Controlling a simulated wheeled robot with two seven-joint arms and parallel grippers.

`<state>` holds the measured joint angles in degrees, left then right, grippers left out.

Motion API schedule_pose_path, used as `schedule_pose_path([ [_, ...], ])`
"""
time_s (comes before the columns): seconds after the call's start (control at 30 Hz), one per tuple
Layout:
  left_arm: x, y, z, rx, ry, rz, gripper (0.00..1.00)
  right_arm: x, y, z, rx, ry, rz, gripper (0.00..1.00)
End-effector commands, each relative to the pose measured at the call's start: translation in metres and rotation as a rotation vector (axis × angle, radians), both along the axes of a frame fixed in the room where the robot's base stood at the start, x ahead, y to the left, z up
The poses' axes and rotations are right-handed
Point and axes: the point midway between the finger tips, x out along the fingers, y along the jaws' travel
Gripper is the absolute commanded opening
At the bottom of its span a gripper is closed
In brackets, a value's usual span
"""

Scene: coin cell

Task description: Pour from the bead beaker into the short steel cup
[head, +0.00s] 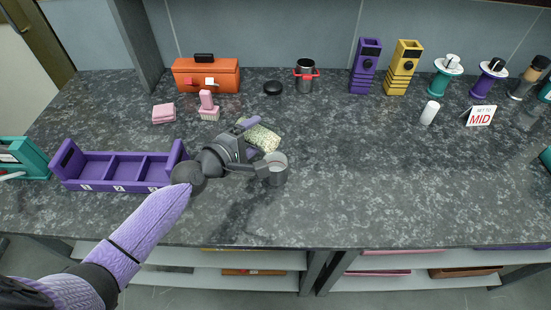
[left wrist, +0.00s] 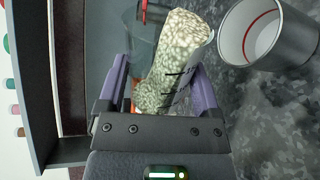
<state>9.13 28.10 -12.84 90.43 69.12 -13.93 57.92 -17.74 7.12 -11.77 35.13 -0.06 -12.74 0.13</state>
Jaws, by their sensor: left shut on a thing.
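My left gripper (head: 251,137) is shut on the bead beaker (head: 262,136), a clear vessel full of pale green-white beads. The beaker is steeply tilted, with its mouth end away from my wrist and towards the right. In the left wrist view the beaker (left wrist: 175,68) sits between the purple fingers (left wrist: 157,85), with black marks on its side and beads reaching its mouth. The short steel cup (head: 279,171) stands upright just below and right of the beaker. In the left wrist view the cup (left wrist: 300,42) shows a red line inside and no visible beads. My right gripper is out of view.
A purple compartment tray (head: 118,186) lies left of my left arm. A pink brush (head: 207,106), pink sponge (head: 164,113), orange toolbox (head: 206,76) and red-banded steel vessel (head: 305,76) stand behind. The counter right of the cup is clear.

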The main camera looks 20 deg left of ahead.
Motion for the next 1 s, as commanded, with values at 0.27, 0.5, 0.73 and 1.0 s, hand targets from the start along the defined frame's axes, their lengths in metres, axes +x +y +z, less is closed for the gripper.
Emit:
schedule_pose_path([
  [0.27, -0.0001, -0.0005, 0.0013, 0.015, -0.006, 0.000, 0.13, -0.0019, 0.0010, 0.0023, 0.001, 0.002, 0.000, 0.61],
  [0.5, -0.0003, -0.0010, 0.0020, 0.029, -0.011, 0.000, 0.13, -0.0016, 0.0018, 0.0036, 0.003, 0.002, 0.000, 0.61],
  [0.73, -0.0004, -0.0013, 0.0027, 0.043, -0.016, 0.000, 0.13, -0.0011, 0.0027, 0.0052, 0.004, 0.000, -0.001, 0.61],
  [1.0, -0.0006, -0.0018, 0.0034, 0.058, -0.021, 0.000, 0.13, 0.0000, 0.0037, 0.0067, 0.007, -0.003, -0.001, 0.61],
])
